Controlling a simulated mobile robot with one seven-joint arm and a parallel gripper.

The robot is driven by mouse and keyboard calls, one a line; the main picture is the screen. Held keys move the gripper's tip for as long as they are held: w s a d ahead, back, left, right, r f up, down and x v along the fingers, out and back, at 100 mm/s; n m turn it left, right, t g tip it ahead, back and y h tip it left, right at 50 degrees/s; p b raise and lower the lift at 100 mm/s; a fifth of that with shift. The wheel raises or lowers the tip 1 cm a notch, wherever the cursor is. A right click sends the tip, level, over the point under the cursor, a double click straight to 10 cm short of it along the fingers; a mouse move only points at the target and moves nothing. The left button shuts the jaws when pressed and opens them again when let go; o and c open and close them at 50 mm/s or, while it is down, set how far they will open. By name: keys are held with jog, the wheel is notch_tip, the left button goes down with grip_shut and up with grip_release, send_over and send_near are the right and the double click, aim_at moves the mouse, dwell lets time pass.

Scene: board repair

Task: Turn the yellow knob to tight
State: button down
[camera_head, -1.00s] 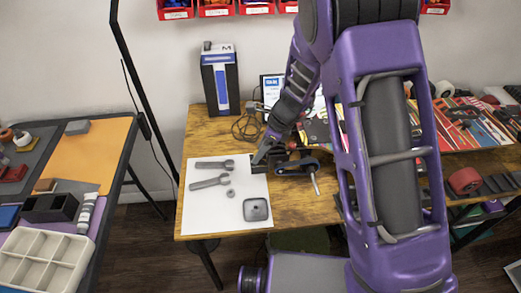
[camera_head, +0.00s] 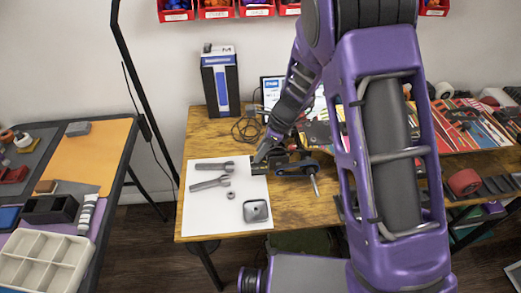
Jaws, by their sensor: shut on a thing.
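My gripper (camera_head: 261,159) is at the right edge of a white sheet on the wooden table, pointing down and left. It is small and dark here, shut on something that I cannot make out. Right beside it is a dark clamp-like device (camera_head: 297,167) with a blue part and a thin metal handle sticking out to the lower right. No yellow knob can be picked out in this view. My gripper and forearm may hide it.
The white sheet (camera_head: 205,218) holds two grey wrench-like parts (camera_head: 210,183), a small nut (camera_head: 231,195) and a grey square part (camera_head: 256,211). A blue and dark box (camera_head: 221,85) stands behind. Tools and a red tape roll (camera_head: 464,182) lie to the right.

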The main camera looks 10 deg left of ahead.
jog(key=c, duration=0.6)
grip_release()
jog(key=shift+r, duration=0.1)
jog(key=v, duration=1.7)
jog(key=shift+d, duration=0.15)
